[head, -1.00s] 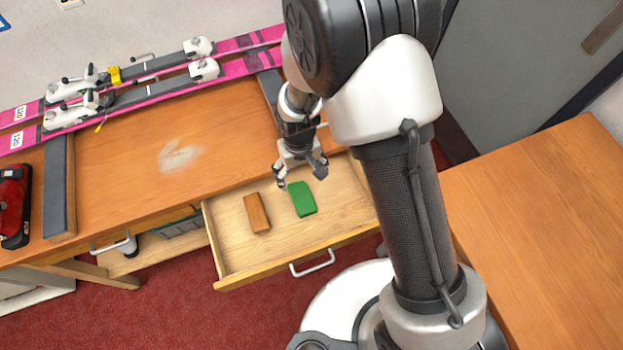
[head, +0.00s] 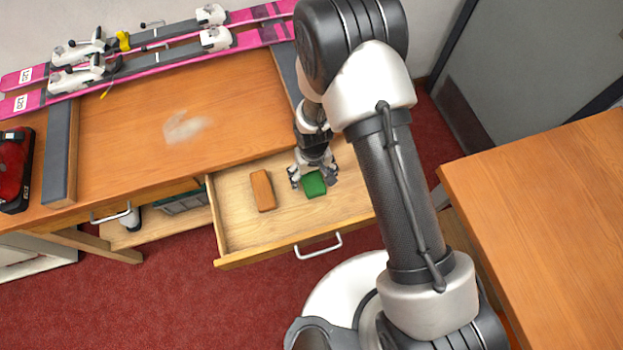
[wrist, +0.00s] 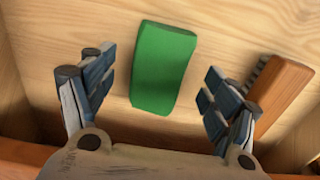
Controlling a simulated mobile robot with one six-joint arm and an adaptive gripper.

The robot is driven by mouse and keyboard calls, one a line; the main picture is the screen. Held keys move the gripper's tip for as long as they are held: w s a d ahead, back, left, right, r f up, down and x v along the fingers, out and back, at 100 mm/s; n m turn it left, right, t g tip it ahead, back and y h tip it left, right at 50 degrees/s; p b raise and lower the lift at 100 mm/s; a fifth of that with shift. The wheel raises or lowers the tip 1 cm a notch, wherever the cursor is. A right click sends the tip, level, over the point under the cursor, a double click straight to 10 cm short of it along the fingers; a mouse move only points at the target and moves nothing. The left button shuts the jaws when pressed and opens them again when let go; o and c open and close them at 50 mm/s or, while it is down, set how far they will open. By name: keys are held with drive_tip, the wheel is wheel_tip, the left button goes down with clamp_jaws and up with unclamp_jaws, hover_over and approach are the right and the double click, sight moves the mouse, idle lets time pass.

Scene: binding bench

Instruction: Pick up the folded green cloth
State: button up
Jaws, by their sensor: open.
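The folded green cloth (head: 314,184) lies flat in the open drawer, to the right of a brown block-like object. In the wrist view the cloth (wrist: 161,66) sits ahead of my gripper, roughly centred between the two fingers. My gripper (head: 313,178) is open and empty, over the drawer and close to the cloth, covering part of its far end in the head view. In the wrist view the fingers (wrist: 155,95) stand apart on either side of the cloth's near end. I cannot tell the exact height above it.
A brush with a brown wooden back (wrist: 284,90) lies to the right in the wrist view; it also shows in the head view (head: 263,190). The drawer (head: 238,236) has walls around it. Pink skis (head: 150,70) lie on the bench (head: 225,115). A red item (head: 14,168) sits left.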

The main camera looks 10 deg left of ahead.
sight(313, 181)
wheel_tip(313, 181, down, 3)
drive_tip(key=shift+r, duration=0.2)
drive_tip(key=shift+c, duration=0.2)
drive_tip(key=c, duration=1)
drive_tip(key=shift+r, duration=0.15)
wheel_tip(313, 181, up, 20)
drive_tip(key=p, duration=0.5)
drive_tip(key=shift+p, duration=0.3)
